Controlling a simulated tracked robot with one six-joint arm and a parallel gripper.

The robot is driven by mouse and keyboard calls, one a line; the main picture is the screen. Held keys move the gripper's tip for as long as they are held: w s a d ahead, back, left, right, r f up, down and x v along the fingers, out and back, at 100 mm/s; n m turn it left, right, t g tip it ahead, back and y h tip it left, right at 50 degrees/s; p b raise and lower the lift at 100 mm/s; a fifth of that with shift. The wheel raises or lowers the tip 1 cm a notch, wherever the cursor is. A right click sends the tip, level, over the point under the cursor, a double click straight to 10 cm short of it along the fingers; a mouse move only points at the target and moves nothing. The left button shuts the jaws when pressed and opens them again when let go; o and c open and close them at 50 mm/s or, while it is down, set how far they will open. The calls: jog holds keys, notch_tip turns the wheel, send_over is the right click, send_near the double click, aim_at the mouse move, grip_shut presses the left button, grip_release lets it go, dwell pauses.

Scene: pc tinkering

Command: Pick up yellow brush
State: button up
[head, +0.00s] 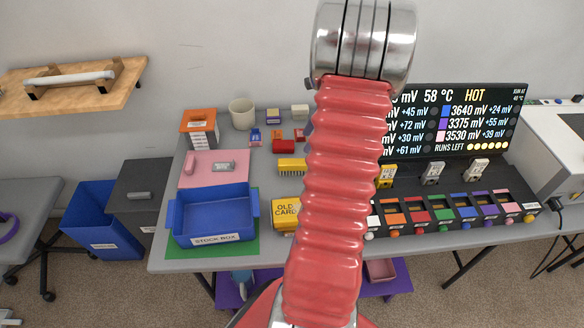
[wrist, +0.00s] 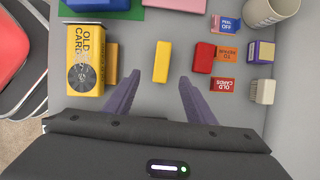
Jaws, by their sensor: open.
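The yellow brush (wrist: 161,62) shows in the wrist view as a small upright yellow block on the grey table, just beyond my fingertips and roughly between their lines. In the head view the yellow brush (head: 291,167) lies left of my red arm, with a row of dark marks along its edge. My gripper (wrist: 158,80) is open, its two purple fingers apart with nothing between them. I cannot tell its height above the table. My gripper is not visible in the head view.
The yellow old card box (wrist: 86,60) stands left of the brush, and a red block (wrist: 204,57) right of it. Labelled cards and a cup (wrist: 270,10) lie further right. The blue stock box (head: 213,214) sits at the table's left. Bare table surrounds the brush.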

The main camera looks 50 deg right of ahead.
aim_at(293, 162)
jog(key=x, duration=0.8)
jog(key=shift+a+f, duration=0.15)
jog(key=shift+f, duration=0.1)
jog(key=shift+w, duration=0.1)
jog(key=x, duration=0.5)
jog(key=shift+w, duration=0.1)
jog(key=shift+f, duration=0.15)
jog(key=shift+f, duration=0.25)
dwell(0.8)
jog(key=shift+c, duration=0.3)
jog(key=c, duration=1.1)
